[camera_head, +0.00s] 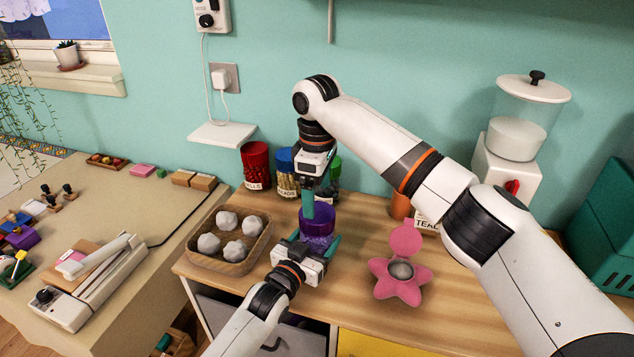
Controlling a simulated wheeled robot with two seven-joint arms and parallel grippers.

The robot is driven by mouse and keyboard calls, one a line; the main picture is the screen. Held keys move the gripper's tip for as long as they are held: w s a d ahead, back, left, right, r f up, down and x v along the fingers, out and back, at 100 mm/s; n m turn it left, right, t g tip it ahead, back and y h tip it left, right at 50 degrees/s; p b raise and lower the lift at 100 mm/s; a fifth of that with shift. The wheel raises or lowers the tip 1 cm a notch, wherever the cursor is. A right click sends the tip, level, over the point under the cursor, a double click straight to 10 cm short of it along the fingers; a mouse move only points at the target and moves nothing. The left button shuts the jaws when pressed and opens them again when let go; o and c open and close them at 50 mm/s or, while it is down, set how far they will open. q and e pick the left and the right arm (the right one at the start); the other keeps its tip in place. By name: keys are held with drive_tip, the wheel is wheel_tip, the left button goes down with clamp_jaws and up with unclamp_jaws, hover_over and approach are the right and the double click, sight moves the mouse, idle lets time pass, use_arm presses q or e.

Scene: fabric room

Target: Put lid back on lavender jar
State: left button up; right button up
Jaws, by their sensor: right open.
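The lavender jar (317,243) stands on the wooden counter, its speckled purple body partly hidden by my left gripper. The dark purple lid (321,220) is at the jar's mouth, roughly level; I cannot tell whether it is fully seated. My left gripper (316,240) comes in low from the front, with a teal finger on each side of the jar, and appears shut on its body. My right gripper (308,206) points down from above at the lid. It is open, with one teal finger showing in front of the lid's left side; the other finger is hidden.
A wooden tray (243,267) with several grey lumps is left of the jar. Red (256,166) and blue (286,170) containers stand behind. A pink flower-shaped object (385,285) lies to the right. A glass-topped dispenser (515,135) stands at the back right. Counter between jar and flower is clear.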

sight(317, 212)
drive_tip(key=shift+f, duration=3.15)
drive_tip(key=c, duration=1)
drive_tip(key=o, duration=1.1)
drive_tip(key=shift+o, duration=0.2)
wheel_tip(317, 212, up, 12)
